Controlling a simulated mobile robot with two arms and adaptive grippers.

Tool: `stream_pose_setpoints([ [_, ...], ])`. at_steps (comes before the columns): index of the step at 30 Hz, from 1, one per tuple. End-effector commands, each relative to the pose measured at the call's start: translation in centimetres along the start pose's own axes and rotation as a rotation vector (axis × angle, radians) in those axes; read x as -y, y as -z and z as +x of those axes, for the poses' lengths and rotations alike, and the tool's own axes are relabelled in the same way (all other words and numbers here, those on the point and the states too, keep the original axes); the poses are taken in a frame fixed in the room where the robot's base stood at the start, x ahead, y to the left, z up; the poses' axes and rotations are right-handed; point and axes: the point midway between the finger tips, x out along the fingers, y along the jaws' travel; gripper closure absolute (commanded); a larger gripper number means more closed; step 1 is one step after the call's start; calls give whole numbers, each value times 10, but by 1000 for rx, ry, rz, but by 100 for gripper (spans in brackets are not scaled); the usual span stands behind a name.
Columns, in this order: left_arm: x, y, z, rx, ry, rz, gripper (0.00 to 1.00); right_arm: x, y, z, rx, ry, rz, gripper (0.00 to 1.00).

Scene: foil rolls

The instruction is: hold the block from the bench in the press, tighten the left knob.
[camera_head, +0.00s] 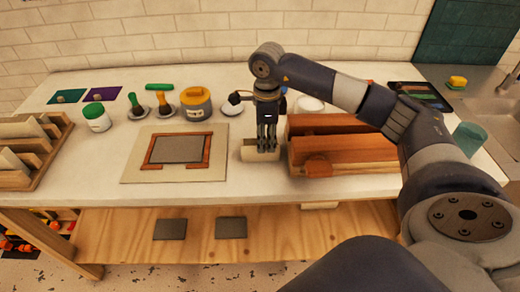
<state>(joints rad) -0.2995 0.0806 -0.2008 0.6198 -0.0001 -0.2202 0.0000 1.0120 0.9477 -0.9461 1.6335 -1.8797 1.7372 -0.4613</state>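A pale block (249,153) lies on the white bench (110,175), just left of the press. The press (345,148) is a reddish-brown wooden piece with long parallel bars. A rounded wooden knob (318,167) shows at its front left; no second knob is clearly visible, and my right arm crosses in front of the press's right part. My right gripper (267,150) points straight down at the block, its fingertips overlapping the block's right part in the picture. Whether its fingers are closed on the block is too small to tell. My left gripper is out of view.
A framed grey plate (180,149) on a board lies left of the block. Behind it stand a yellow-lidded tub (196,105), brushes (164,104) and a green-lidded jar (97,117). A wooden rack (40,150) is far left, a sink (500,100) far right.

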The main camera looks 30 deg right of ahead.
Motion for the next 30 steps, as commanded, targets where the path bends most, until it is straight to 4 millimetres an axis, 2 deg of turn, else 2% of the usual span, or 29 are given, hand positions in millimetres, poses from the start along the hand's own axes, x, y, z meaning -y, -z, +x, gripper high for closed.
stream_pose_setpoints([
  [18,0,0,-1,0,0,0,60,0,0,-1,1,0,0,100],
  [30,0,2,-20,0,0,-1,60,0,0,-31,2,1,0,100],
])
